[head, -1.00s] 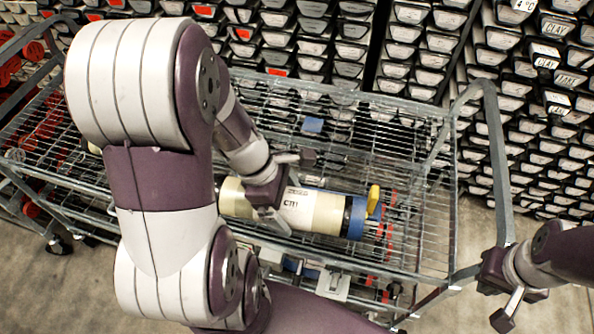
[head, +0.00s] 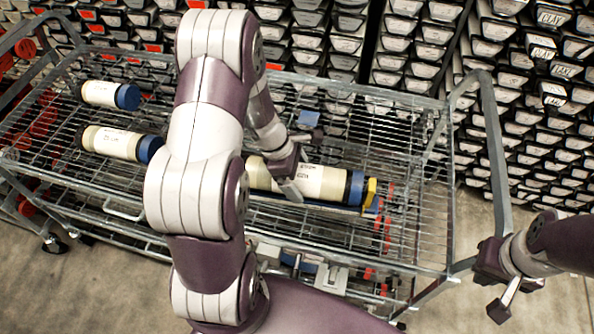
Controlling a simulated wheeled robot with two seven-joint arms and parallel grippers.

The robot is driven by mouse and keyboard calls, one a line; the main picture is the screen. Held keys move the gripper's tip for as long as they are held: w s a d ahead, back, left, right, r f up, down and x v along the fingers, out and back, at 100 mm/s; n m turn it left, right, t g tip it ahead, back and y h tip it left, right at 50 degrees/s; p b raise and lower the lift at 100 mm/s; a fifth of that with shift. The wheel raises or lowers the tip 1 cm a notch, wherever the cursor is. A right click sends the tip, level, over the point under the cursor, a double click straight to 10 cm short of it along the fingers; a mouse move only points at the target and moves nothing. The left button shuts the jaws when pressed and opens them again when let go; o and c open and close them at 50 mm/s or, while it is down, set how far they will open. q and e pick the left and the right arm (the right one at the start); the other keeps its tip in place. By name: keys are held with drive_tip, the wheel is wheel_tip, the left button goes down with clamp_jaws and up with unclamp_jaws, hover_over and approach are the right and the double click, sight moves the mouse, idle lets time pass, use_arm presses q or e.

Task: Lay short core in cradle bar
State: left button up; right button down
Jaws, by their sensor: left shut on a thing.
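A cream core (head: 325,183) with a white label and a blue end cap lies lengthwise over the wire cart. My left gripper (head: 293,168) is shut on it, with a finger on each side.
Two other blue-capped cores, a shorter one (head: 103,94) and a longer one (head: 112,142), lie on the left of the wire cart (head: 405,250). Racks of core trays (head: 415,55) stand behind.

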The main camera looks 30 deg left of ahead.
use_arm(q)
drive_tip(key=shift+w+a+f, duration=0.1)
drive_tip(key=shift+w+f, duration=0.05)
drive_tip(key=shift+f, duration=0.1)
drive_tip(key=o, duration=1.7)
drive_tip(key=shift+f, duration=0.2)
drive_tip(key=shift+s+r, duration=0.15)
drive_tip(key=shift+s, duration=0.05)
drive_tip(key=p+v, duration=0.1)
drive_tip(key=v, duration=1)
drive_tip(key=shift+s+r, duration=0.15)
drive_tip(key=shift+r, duration=0.15)
drive_tip(key=s+d+r+m+y, duration=0.1)
drive_tip(key=s+d+m+y, duration=0.1)
drive_tip(key=m, duration=0.9)
drive_tip(key=s+d+r+m+y, duration=0.1)
drive_tip(key=s+d+m, duration=0.4)
drive_tip(key=m, duration=0.5)
drive_tip(key=shift+s+d+m+y, duration=0.2)
drive_tip(key=shift+d+m+y, duration=0.3)
drive_tip(key=shift+d, duration=0.7)
